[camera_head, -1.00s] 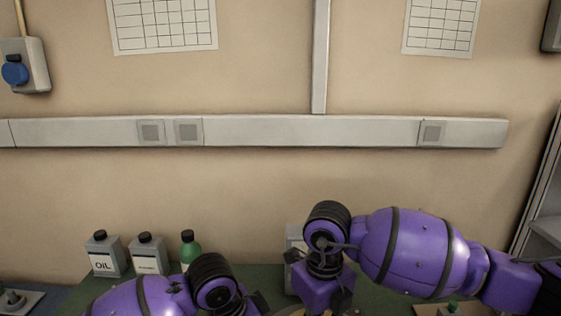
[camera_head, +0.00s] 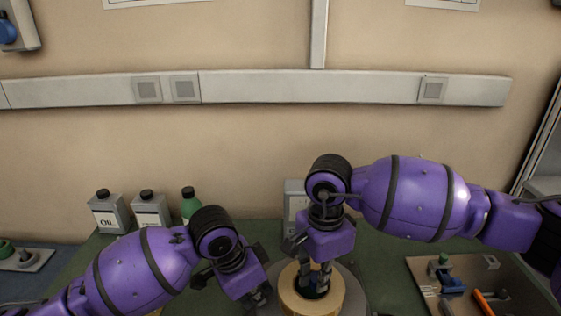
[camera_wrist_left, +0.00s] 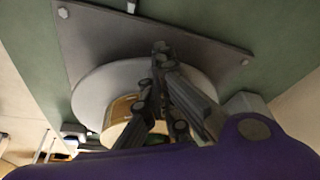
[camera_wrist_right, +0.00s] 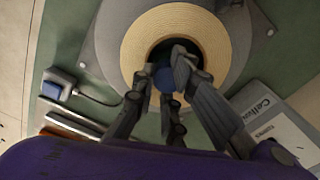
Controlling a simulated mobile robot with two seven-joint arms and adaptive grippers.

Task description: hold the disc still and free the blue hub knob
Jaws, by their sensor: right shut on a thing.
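The grey disc (camera_head: 357,296) lies flat on the bench with a tan tape roll (camera_head: 336,304) on top. The blue hub knob (camera_wrist_right: 165,78) sits in the roll's dark centre hole in the right wrist view, partly hidden by fingers. My right gripper (camera_head: 318,288) reaches down into the hole from above, its fingers shut on the knob. My left gripper (camera_head: 262,298) is low at the disc's left side. In the left wrist view its fingertips (camera_wrist_left: 160,48) lie close together at the rim of the disc (camera_wrist_left: 92,95); whether they grip it is unclear.
A tray (camera_head: 420,268) at the right holds a green-topped part, a blue part and an orange-handled tool (camera_head: 487,303). Grey bottles (camera_head: 108,213) and a green bottle (camera_head: 190,205) stand back left. A grey box (camera_head: 295,200) stands behind the disc. The wall closes the back.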

